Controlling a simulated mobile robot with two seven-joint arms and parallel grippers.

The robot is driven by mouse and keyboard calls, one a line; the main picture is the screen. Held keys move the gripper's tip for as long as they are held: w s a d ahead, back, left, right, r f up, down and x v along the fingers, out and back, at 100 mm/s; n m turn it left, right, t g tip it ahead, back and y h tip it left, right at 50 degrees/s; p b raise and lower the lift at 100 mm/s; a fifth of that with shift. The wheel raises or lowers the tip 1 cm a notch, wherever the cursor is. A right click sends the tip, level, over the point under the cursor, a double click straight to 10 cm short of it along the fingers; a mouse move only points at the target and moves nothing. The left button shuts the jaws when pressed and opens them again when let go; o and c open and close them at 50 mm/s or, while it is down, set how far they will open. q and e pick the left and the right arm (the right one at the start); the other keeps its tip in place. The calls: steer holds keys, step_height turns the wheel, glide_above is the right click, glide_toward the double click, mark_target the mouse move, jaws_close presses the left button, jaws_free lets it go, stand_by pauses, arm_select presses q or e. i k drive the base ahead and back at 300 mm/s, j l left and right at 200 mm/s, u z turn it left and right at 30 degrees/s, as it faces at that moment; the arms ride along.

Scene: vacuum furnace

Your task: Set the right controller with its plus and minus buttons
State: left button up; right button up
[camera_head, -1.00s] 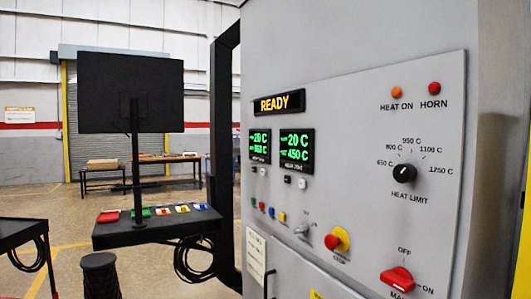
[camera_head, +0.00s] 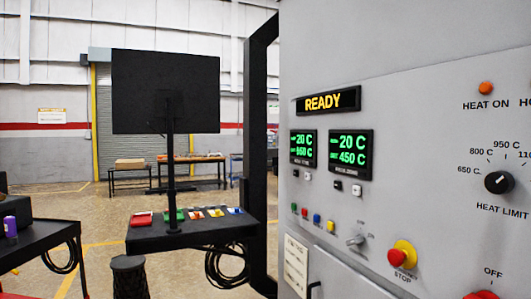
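The right controller (camera_head: 351,155) is a black display on the grey furnace panel, with green digits reading 20 C above 450 C. Below it sit a black button (camera_head: 337,185) and a white button (camera_head: 357,190). Their plus and minus marks are too small to read. The left controller (camera_head: 303,147) beside it shows 20 C above a second value that I cannot read surely, with two small buttons below. Neither of my grippers is in view.
A READY sign (camera_head: 328,102) is above the controllers. A black shelf with a monitor (camera_head: 166,92) stands to the left.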

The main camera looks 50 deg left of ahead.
mark_target(356, 189)
steer(key=j+u, duration=0.35)
steer(key=i+j+u, duration=0.1)
steer(key=j+u, duration=0.2)
steer(key=j, duration=0.25)
steer(key=i+j+u, duration=0.1)
steer(key=j+u, duration=0.25)
steer(key=j, duration=0.1)
